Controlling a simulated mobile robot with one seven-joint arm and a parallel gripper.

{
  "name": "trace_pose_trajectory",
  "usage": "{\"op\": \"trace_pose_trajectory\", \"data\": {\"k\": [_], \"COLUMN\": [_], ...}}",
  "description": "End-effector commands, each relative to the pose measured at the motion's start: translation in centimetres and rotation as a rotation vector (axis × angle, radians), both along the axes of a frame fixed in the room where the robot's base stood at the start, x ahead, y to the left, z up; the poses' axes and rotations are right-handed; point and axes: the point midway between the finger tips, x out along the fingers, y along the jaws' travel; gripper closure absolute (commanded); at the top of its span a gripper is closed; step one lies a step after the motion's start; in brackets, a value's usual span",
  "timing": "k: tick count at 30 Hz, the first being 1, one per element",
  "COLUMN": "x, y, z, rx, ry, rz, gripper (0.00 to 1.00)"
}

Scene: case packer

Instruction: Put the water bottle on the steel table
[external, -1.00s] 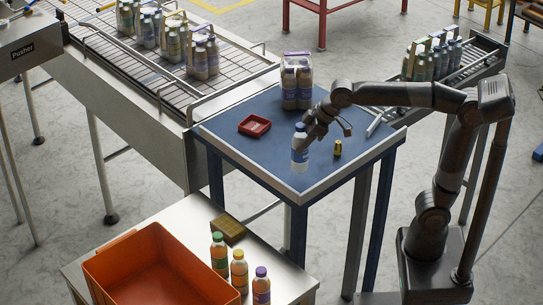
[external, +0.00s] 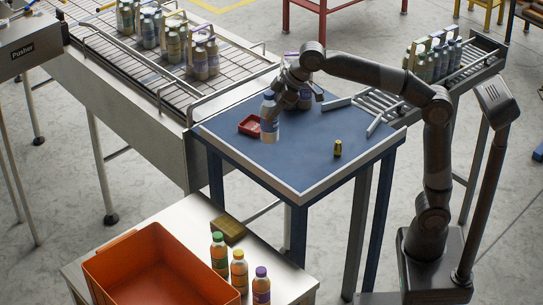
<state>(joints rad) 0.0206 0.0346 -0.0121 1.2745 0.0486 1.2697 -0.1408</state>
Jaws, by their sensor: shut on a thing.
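The water bottle (external: 269,121), pale with a blue cap and blue label, is upright in my gripper (external: 272,92) over the blue-topped table (external: 300,163). My gripper is shut on its upper part; the fingertips are small and partly hidden. The bottle appears raised above the table top, next to the red tray (external: 246,124). The steel table (external: 203,222) stands in the foreground, lower left.
The steel table holds an orange crate (external: 127,240), a yellow-brown box (external: 228,229) and bottles with green (external: 219,255), orange (external: 239,270) and purple (external: 261,287) caps. A small yellow-black item (external: 337,148) stands on the blue table. Conveyors flank it.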

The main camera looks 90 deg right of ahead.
Motion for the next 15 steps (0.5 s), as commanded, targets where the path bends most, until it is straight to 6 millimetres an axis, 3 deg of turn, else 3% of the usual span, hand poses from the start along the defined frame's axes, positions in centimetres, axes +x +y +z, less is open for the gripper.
{"op": "trace_pose_trajectory", "data": {"k": [1, 6, 15], "x": [1.7, 6.1, 12.6], "y": [0.5, 1.9, 3.8], "z": [0.1, 0.2, -0.7], "rx": [-0.002, -0.004, 0.008], "ry": [0.0, 0.002, 0.0], "rz": [0.016, 0.067, 0.146], "gripper": [0.81, 0.81, 0.81]}}
